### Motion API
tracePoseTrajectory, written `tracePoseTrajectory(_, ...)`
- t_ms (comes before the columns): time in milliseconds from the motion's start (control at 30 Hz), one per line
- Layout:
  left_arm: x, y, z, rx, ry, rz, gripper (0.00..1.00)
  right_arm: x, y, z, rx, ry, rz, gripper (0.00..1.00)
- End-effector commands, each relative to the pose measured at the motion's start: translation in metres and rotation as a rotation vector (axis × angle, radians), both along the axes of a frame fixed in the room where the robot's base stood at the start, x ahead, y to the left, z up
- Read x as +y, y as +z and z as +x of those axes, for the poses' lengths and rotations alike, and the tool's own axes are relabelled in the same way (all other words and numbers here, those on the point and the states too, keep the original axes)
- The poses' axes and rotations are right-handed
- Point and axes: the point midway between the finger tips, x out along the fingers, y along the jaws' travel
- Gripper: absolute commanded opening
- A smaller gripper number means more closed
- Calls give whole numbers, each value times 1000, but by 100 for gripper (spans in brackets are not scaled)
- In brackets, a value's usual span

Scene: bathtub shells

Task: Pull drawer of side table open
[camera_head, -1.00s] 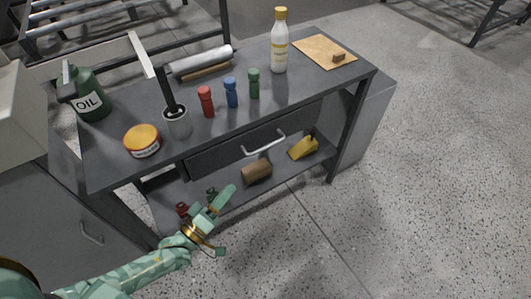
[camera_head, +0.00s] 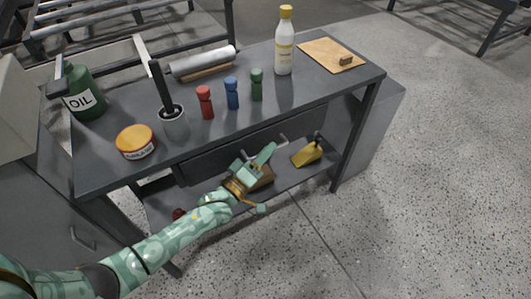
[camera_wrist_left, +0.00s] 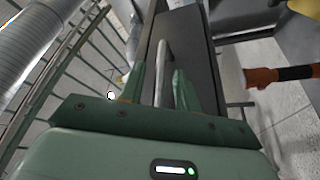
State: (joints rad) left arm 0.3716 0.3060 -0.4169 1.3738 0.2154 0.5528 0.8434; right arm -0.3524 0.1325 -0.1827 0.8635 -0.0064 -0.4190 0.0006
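The side table (camera_head: 225,132) has a dark grey top and a drawer (camera_head: 208,166) below it, which looks shut. The drawer's pale bar handle (camera_head: 283,138) is mostly hidden behind my left gripper (camera_head: 264,182) in the head view. In the left wrist view the handle (camera_wrist_left: 163,72) stands upright in the picture between the two green fingers of my left gripper (camera_wrist_left: 160,88), with the dark drawer front (camera_wrist_left: 192,50) behind it. The fingers are apart. I cannot tell whether either one touches the handle. My right gripper is not in view.
A yellow object (camera_head: 307,153) lies on the lower shelf. The floor in front is clear.

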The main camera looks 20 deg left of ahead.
Motion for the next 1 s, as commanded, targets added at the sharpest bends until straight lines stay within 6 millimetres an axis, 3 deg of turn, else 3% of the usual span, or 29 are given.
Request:
tracePoseTrajectory(167, 0, 0, 0, 0, 0, 0, 32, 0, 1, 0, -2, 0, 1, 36)
tracePoseTrajectory(267, 0, 0, 0, 0, 0, 0, 5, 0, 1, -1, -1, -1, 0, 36)
tracePoseTrajectory(300, 0, 0, 0, 0, 0, 0, 0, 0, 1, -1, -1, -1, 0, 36)
tracePoseTrajectory(667, -8, 1, -7, 1, 0, -2, 0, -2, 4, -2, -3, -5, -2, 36)
tracePoseTrajectory(1000, -62, 3, -50, 3, -1, -4, 0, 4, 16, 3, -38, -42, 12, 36)
